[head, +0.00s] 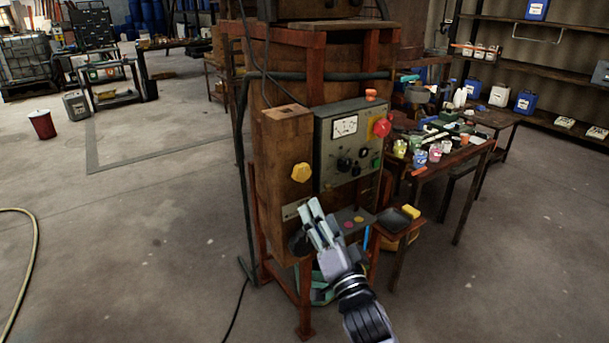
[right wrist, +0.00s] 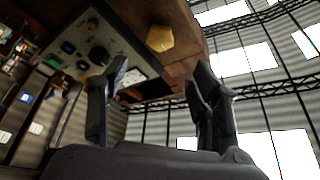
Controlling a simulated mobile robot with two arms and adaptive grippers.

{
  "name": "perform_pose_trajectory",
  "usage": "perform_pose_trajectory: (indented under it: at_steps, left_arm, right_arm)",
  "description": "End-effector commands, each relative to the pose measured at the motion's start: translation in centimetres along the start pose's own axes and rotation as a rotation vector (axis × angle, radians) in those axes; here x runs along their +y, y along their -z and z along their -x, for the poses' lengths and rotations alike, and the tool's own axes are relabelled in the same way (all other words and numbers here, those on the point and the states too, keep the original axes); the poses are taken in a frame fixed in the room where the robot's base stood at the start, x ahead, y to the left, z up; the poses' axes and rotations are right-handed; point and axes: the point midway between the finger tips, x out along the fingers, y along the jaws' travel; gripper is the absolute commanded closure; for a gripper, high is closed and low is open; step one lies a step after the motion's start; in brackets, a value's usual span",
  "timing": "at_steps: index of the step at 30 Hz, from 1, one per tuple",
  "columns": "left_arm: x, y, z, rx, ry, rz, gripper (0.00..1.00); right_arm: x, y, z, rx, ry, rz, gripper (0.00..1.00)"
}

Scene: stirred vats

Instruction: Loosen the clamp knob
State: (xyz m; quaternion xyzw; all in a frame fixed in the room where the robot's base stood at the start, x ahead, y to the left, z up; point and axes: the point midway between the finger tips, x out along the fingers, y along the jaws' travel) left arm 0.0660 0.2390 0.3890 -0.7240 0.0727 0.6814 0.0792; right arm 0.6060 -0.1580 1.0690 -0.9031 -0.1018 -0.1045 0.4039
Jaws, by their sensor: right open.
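A yellow lobed knob (head: 301,172) sits on the front of a brown upright housing (head: 284,140), left of a grey control panel. I take it as the clamp knob, though no label shows. In the right wrist view the knob (right wrist: 159,37) appears above and between the fingers, clear of both. My right gripper (head: 311,210) is below the knob, apart from it. Its fingers (right wrist: 160,100) are spread with nothing between them. My left gripper is not in view.
The grey panel (head: 345,140) carries a dial, black knobs and a red knob (head: 381,128). A dark round part (head: 298,243) is partly hidden behind my right gripper. A small shelf with a dark tray (head: 394,219) stands to the right. Floor at left is mostly clear.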

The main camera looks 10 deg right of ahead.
Motion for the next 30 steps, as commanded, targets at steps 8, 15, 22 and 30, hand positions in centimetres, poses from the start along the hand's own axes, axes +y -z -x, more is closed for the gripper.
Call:
perform_pose_trajectory:
  at_steps: [8,15,22,30]
  left_arm:
    - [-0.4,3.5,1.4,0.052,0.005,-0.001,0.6]
    - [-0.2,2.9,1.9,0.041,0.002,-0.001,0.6]
    - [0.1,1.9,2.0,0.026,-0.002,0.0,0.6]
    - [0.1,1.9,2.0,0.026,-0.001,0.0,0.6]
  right_arm:
    - [-0.3,0.2,-6.4,0.001,0.001,0.002,0.42]
    - [-0.1,0.0,-10.5,0.0,0.0,0.001,0.42]
    - [0.0,-0.1,-12.2,-0.001,0.0,0.001,0.42]
    - [0.0,-0.1,-12.3,-0.001,0.0,0.002,0.42]
